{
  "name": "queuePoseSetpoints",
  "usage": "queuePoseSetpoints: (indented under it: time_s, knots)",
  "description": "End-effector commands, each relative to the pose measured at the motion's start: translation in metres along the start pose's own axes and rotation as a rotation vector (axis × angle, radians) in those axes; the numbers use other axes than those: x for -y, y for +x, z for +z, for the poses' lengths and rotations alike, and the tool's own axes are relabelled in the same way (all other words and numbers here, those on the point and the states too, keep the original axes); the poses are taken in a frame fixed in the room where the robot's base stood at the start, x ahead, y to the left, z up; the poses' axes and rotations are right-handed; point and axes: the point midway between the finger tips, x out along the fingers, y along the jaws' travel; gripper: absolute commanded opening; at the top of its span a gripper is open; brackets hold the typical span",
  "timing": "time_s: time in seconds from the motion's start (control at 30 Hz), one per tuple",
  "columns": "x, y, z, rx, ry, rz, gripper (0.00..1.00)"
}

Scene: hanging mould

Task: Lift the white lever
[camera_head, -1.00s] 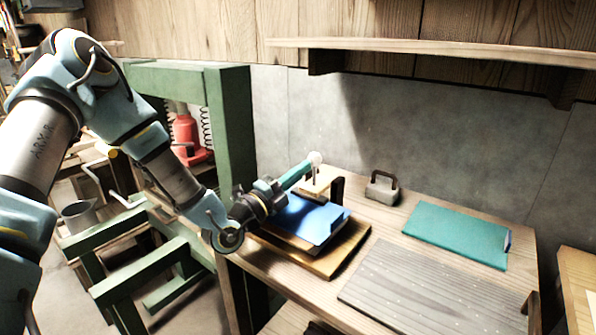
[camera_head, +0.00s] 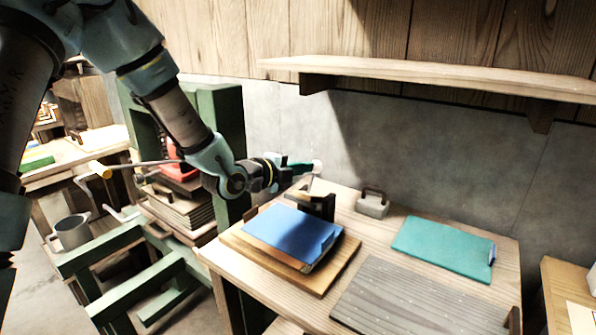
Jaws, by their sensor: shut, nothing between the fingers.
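The white lever (camera_head: 318,166) shows as a pale round knob above a thin pale stem. It rises from a dark fixture (camera_head: 318,204) at the back of the wooden workbench, behind the blue folder. My gripper (camera_head: 309,168) is shut and reaches in from the left, nearly level. Its tip is at the knob, overlapping it in the picture. I cannot tell whether they touch. The tip partly hides the lever, and the fingers are too small to make out clearly.
The blue folder (camera_head: 292,232) lies on a wooden board (camera_head: 335,272) in front of the fixture. A grey block with a handle (camera_head: 373,204) and a teal folder (camera_head: 443,247) lie to the right. A shelf (camera_head: 430,72) overhangs the bench. A green press frame (camera_head: 222,140) stands left.

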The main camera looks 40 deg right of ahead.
Motion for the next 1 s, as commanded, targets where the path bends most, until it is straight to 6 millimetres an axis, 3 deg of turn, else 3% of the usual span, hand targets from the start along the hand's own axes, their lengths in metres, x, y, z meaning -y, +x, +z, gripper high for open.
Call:
queuePoseSetpoints:
  time_s: [0.03,0.3,0.7,1.0]
  knots:
    - [0.011,0.004,0.000,-0.001,0.000,0.041,0.00]
    - [0.020,0.031,0.005,0.000,-0.040,0.278,0.00]
    - [0.023,0.068,0.010,-0.001,-0.040,0.272,0.00]
    - [0.024,0.084,0.012,-0.002,-0.041,0.272,0.00]
